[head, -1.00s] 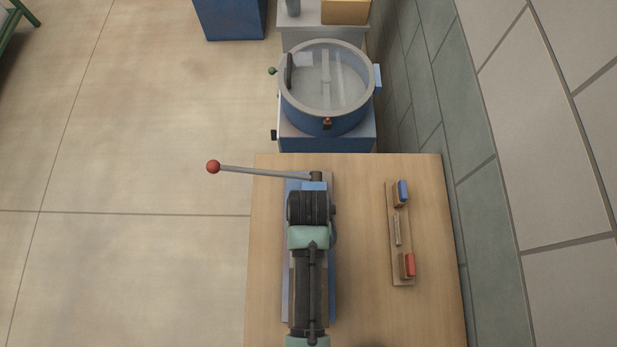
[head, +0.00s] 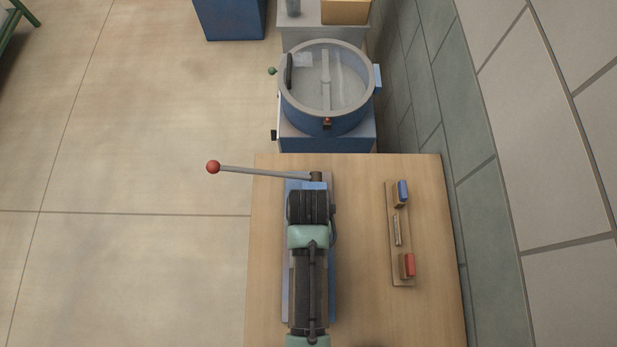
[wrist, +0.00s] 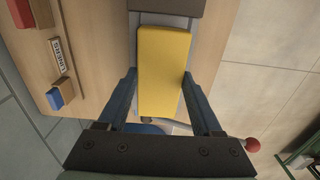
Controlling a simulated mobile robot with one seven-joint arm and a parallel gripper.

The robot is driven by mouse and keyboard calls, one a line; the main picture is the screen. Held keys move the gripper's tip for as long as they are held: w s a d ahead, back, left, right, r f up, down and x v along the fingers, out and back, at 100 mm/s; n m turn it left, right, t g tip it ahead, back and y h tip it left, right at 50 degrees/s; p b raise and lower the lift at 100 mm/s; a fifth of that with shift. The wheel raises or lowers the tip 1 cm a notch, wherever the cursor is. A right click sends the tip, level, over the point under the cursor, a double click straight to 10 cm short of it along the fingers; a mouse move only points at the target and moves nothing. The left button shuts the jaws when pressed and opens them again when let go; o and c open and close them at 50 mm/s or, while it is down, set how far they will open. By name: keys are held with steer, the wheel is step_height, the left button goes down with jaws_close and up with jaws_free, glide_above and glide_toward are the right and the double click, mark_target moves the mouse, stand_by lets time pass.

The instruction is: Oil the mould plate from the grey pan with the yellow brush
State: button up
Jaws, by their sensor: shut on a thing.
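The yellow brush (wrist: 163,70) shows in the wrist view as a yellow block between the two fingers. My gripper (wrist: 160,82) is shut on it. In the head view my arm hangs over a blue press-like machine (head: 287,290) on the wooden table and hides most of it, along with the gripper and the brush. In the wrist view a grey strip of that machine (wrist: 186,108) runs under the brush, with a dark brown part (wrist: 168,6) at the top. I cannot tell whether either is the mould plate. I do not see the grey pan.
A red-knobbed lever (head: 213,167) reaches left past the table edge. A wooden rack (head: 399,240) with blue and red blocks lies on the table (head: 430,315) to the right. A blue drum (head: 326,118) with a clear lid stands behind. The wall is close on the right.

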steer(key=shift+r, duration=4.05)
